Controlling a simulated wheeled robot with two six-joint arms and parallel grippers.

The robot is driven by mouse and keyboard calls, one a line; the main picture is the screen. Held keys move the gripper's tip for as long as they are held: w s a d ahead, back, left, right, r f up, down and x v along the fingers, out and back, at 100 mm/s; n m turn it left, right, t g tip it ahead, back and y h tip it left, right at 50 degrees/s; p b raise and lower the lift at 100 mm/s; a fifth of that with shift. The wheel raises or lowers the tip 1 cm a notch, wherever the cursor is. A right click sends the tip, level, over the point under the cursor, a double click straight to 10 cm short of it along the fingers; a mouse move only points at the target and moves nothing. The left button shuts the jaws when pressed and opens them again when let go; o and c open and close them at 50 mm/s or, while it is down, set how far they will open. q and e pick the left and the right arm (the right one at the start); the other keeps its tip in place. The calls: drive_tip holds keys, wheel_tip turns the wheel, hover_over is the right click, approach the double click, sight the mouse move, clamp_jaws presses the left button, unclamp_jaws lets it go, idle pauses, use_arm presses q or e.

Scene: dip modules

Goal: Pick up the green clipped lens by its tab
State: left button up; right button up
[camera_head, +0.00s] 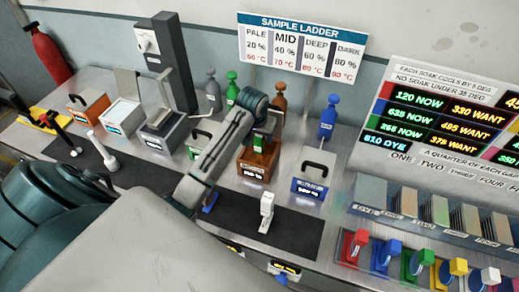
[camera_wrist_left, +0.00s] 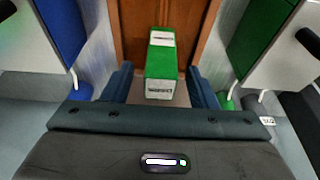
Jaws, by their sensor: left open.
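A green block-like piece with white labels (camera_wrist_left: 161,62), which looks like the green clipped lens with its tab, stands at a brown wooden box (camera_head: 258,160). In the head view only a bit of green (camera_head: 269,125) shows beside my gripper. My left gripper (camera_head: 262,118) is over the box. In the left wrist view its two blue fingers (camera_wrist_left: 160,88) are apart, one on each side of the green piece. I see gaps there, and cannot tell any contact. The lower part of the green piece is hidden. My right gripper is not in view.
A grey box with a black handle (camera_head: 314,178) stands right of the wooden box. A blue bottle-like piece (camera_head: 328,118) is behind it. A white upright piece (camera_head: 266,210) stands on the dark mat (camera_head: 295,228). Coloured stamps (camera_head: 385,255) line the right front. The mat has free room.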

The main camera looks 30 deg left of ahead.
use_arm(q)
drive_tip(key=shift+x, duration=0.9)
clamp_jaws()
